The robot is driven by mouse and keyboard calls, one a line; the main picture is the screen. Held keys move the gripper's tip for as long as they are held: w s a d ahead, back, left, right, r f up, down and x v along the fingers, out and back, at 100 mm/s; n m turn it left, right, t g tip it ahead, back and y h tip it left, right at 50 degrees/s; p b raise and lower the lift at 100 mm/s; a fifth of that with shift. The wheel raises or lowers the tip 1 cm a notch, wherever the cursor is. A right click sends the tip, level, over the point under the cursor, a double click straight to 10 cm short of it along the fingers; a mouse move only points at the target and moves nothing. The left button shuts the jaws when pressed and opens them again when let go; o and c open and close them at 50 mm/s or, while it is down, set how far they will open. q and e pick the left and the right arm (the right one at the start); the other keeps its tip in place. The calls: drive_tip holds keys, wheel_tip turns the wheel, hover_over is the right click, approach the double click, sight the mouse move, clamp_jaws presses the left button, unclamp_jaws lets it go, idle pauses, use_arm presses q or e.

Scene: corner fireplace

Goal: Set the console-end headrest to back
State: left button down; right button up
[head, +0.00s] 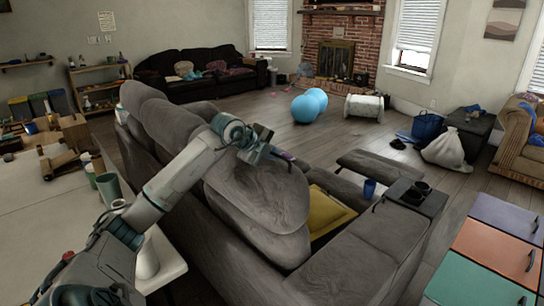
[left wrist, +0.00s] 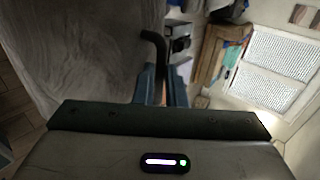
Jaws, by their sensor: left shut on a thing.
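The grey sofa's headrest nearest the console (head: 262,195) is a large padded cushion that leans over the seat side. My left gripper (head: 264,148) reaches in over its top from the left. In the left wrist view its fingers (left wrist: 162,88) are shut on a dark bent handle (left wrist: 155,44). Grey upholstery (left wrist: 90,50) fills the left of that view. In the head view the gripper hides most of the grip point. My right gripper is not in view.
The console (head: 436,200) with cup holders stands right, beside a blue cup (head: 369,188). A yellow cushion (head: 330,212) lies on the seat. Coloured cabinets (head: 490,250) stand at lower right.

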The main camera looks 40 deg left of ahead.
use_arm(q)
drive_tip(key=shift+s+d+f, duration=0.1)
drive_tip(key=shift+s+f, duration=0.05)
drive_tip(key=shift+f, duration=0.35)
drive_tip(key=c, duration=1.5)
unclamp_jaws()
drive_tip(key=shift+s, duration=0.15)
drive_tip(key=shift+c, duration=0.2)
drive_tip(key=shift+o, duration=0.3)
drive_tip(key=shift+s+r, duration=0.15)
drive_tip(key=shift+r, duration=0.05)
drive_tip(key=shift+r, duration=0.1)
